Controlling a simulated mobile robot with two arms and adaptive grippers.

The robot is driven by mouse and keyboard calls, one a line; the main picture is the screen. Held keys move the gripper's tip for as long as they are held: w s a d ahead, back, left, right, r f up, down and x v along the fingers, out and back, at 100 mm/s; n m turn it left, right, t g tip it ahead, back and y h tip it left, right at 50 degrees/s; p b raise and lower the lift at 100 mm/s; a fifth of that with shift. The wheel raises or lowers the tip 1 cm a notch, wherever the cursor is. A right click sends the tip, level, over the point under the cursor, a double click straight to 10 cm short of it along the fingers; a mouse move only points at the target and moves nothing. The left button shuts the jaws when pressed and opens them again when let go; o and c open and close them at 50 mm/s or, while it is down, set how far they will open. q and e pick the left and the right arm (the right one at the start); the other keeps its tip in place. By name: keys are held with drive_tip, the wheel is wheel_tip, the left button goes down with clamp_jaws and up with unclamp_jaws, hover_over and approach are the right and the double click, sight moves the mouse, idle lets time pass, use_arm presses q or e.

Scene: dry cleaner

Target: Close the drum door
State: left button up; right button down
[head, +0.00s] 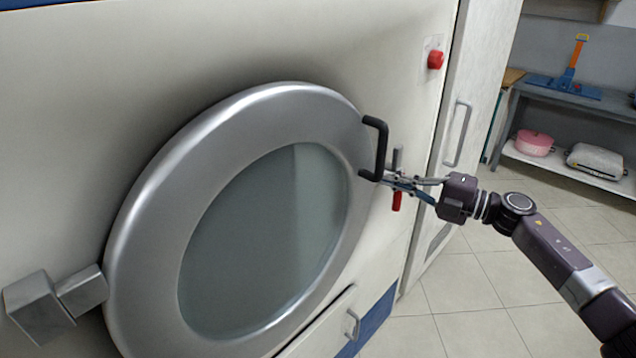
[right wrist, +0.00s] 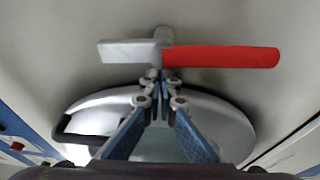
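The drum door (head: 140,225) is a round silver ring with a glass window, hinged at its left. It lies close against the machine front; I cannot tell whether it is fully flush. A black handle (head: 381,145) stands at its right edge and shows at lower left in the right wrist view (right wrist: 62,130). A latch with a red grip (head: 397,201) is just right of the handle; in the right wrist view the red grip (right wrist: 225,57) points right. My right gripper (head: 384,180) is at the latch with fingertips together; no held object is visible. My left gripper is not in view.
A red button (head: 435,59) is on the machine front above right. A tall white cabinet door (head: 470,90) stands to the right. The tiled floor (head: 480,285) is clear.

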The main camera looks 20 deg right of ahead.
drive_tip(key=v, duration=1.2)
drive_tip(key=shift+a+f, duration=0.25)
drive_tip(key=shift+s, duration=0.1)
